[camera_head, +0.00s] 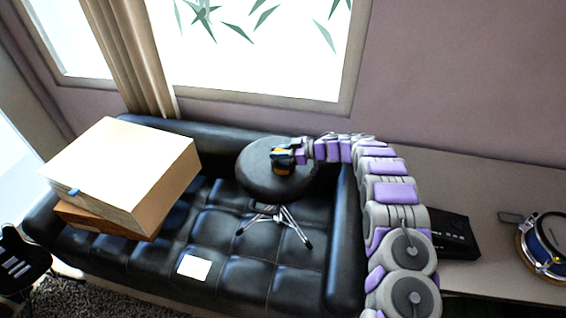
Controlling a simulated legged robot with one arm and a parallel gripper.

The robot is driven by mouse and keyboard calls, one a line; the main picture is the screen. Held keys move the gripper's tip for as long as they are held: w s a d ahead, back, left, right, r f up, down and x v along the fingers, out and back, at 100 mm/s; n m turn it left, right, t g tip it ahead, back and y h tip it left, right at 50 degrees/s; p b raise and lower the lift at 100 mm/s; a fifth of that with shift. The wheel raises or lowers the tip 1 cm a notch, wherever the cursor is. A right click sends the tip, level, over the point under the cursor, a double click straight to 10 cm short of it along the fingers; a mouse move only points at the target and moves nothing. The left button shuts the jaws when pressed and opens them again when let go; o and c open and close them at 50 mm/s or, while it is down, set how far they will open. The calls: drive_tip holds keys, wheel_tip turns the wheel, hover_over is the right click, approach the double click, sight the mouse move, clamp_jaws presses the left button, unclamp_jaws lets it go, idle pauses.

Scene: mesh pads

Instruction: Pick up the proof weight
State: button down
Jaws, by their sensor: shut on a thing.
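A small dark object with a yellow-orange part, which I take for the proof weight (281,169), is at the top of the round dark stool (254,181). My gripper (284,157) is shut on it, reaching in from the right. The gripper's fingers and the weight overlap, so its full shape is hard to make out. I cannot tell whether the weight touches the seat or is just above it. The stool has splayed metal legs and stands on or in front of the black sofa.
The black tufted sofa (200,240) spans the middle, with a large box (120,170) on its left and a white card (194,267) on its seat. A black box (455,236) and a round drum-like object (545,245) sit on the right surface. A guitar (20,265) stands lower left.

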drive_tip(key=shift+r, duration=0.1)
wheel_tip(320, 180, up, 4)
drive_tip(key=shift+w+f+p, duration=0.1)
drive_tip(key=shift+f+p, duration=0.05)
drive_tip(key=shift+p, duration=0.55)
drive_tip(key=s+d+r+p, duration=0.1)
drive_tip(key=s+d+p, duration=0.1)
drive_tip(key=s, duration=1.3)
drive_tip(key=shift+s+d, duration=0.4)
drive_tip(key=shift+d, duration=0.1)
